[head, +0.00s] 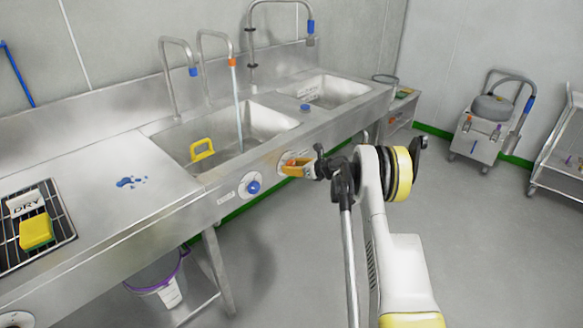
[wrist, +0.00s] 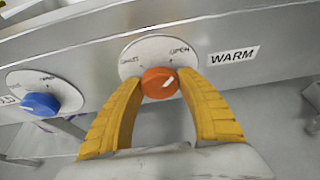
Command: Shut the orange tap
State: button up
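The orange tap knob (wrist: 159,83) sits on a round white dial on the sink's front panel, beside a label reading WARM. Its white mark points up and right, towards the word OPEN. In the wrist view, the yellow fingers of my gripper (wrist: 160,80) lie on both sides of the knob, with no clear gap at the tips.
A blue knob (head: 253,187) is left of the orange one and also shows in the wrist view (wrist: 40,104). A yellow sponge (head: 36,232) lies on the rack at left. The floor at right is open before a cart (head: 484,135).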

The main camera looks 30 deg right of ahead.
jog(key=c, duration=0.3)
jog(key=shift+n, duration=0.3)
jog(key=shift+a+n+t+h, duration=0.1)
jog(key=shift+n+t+h, duration=0.2)
jog(key=shift+n+h, duration=0.65)
jog(key=n+t+h, duration=0.1)
jog(key=n, duration=0.2)
jog(key=shift+h, duration=0.25)
jog(key=n+t+h, duration=0.1)
jog(key=n+t, duration=0.1)
jog(key=n, duration=0.2)
jog(key=shift+n+t+h, duration=0.6)
jog(key=shift+n+t, duration=0.1)
jog(key=shift+n, duration=1.15)
jog(key=o, duration=1.2)
